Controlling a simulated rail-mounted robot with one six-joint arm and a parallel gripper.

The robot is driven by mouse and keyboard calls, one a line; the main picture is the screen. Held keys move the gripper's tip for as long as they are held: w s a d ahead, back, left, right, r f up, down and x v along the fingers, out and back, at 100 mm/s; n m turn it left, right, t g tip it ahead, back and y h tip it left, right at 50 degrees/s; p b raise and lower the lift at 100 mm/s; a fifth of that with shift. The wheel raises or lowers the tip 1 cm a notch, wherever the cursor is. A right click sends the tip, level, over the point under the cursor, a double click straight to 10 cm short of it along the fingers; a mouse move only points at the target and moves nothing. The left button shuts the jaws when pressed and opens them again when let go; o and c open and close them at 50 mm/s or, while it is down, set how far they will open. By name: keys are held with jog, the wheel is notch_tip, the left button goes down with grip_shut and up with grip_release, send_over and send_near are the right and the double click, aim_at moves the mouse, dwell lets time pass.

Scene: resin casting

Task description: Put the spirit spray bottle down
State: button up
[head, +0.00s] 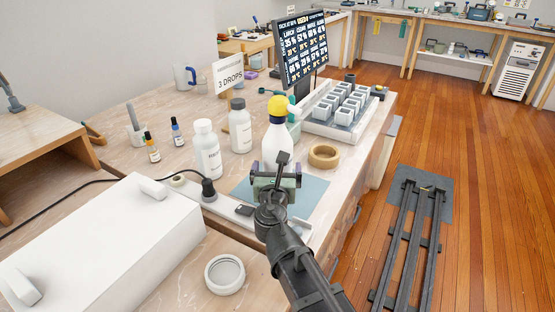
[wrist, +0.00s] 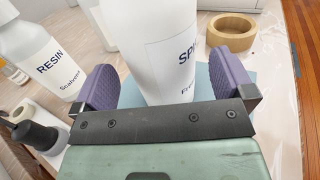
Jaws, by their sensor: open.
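The spirit spray bottle (head: 277,142) is white with a yellow top. It stands upright on the bench, at the back edge of a blue mat (head: 312,192). In the wrist view its white body (wrist: 155,40) shows part of a label, and its top is out of frame. My gripper (head: 277,172) is open, with one purple finger pad on each side of the bottle's lower body (wrist: 165,88). A gap shows between the right pad and the bottle; contact on the left side is hard to tell.
A resin bottle (head: 207,150) and another white bottle (head: 240,127) stand close on the left. A tray of moulds (head: 345,125) and a display screen (head: 303,48) are behind. A dark-capped item (head: 209,190) stands left of my gripper.

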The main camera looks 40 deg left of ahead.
aim_at(277, 98)
jog(key=x, duration=0.4)
jog(key=shift+w+a, duration=0.2)
jog(key=shift+d, duration=0.1)
jog(key=c, duration=1.1)
notch_tip(277, 98, up, 20)
jog(key=p, duration=2)
jog(key=shift+r, duration=0.15)
